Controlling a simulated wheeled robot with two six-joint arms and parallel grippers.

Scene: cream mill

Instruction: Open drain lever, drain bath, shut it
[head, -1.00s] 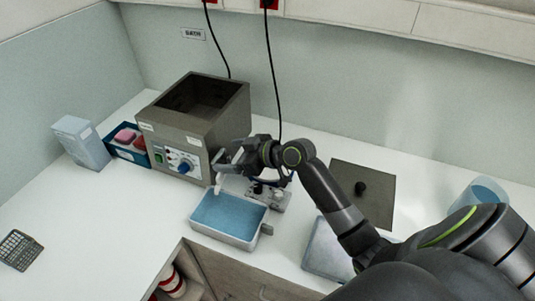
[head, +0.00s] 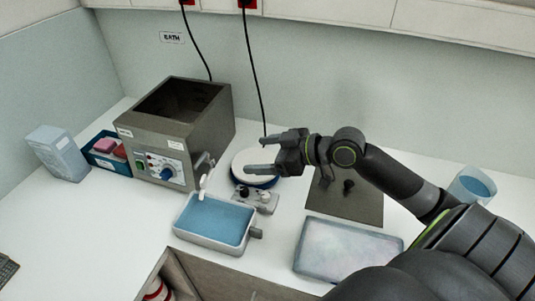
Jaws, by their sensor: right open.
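The bath (head: 160,128) is a grey-brown metal box with an open, dark top, standing at the back left of the counter. No liquid can be made out inside. A pale drain lever (head: 204,160) and a spout (head: 201,190) show on its right front side. I cannot tell for sure whether the lever is open or shut. The spout hangs over a white tray (head: 181,232) with blue liquid in it. My right gripper (head: 256,155) is open and empty, right of the bath and apart from the lever, its fingers pointing left. My left gripper is not in view.
A round white-topped device (head: 243,160) with a knobbed panel stands behind the tray. A dark lid with a knob (head: 366,203), a pale shallow tray (head: 345,250) and a beaker of blue liquid (head: 472,186) are to the right. A blue box (head: 102,160) and a carton (head: 58,153) are left.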

